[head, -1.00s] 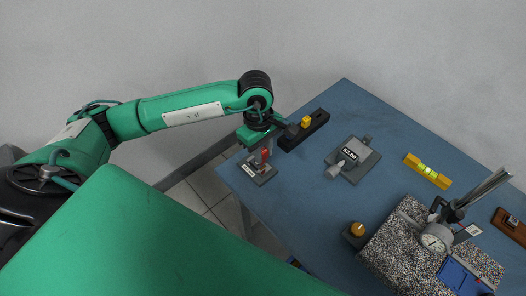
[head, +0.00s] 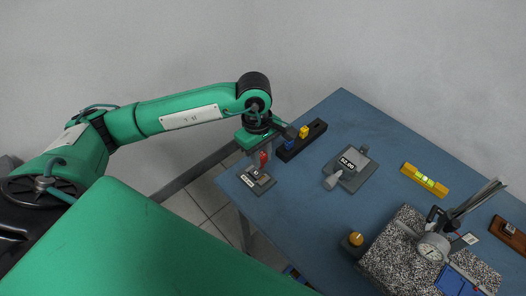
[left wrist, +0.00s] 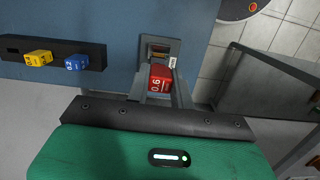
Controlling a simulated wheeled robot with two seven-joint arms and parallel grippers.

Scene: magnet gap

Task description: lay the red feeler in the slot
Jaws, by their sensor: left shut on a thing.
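My left gripper (head: 262,163) is shut on the red feeler (head: 263,157), which points down at the near left corner of the blue table. In the left wrist view the red feeler (left wrist: 160,78), with a printed number, sits between the fingers (left wrist: 160,88). A grey block with a white label (head: 258,182) is under the gripper; it also shows in the left wrist view (left wrist: 173,45) just past the feeler. Its slot is mostly hidden by the feeler and fingers, so I cannot tell whether the feeler's tip is inside it. My right gripper is out of view.
A black rack (head: 312,133) holds a yellow feeler (head: 304,131) and a blue feeler (head: 289,145) close behind the gripper. A grey gauge box (head: 350,165), yellow level (head: 425,180), orange knob (head: 355,239) and speckled stone plate (head: 400,245) lie to the right.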

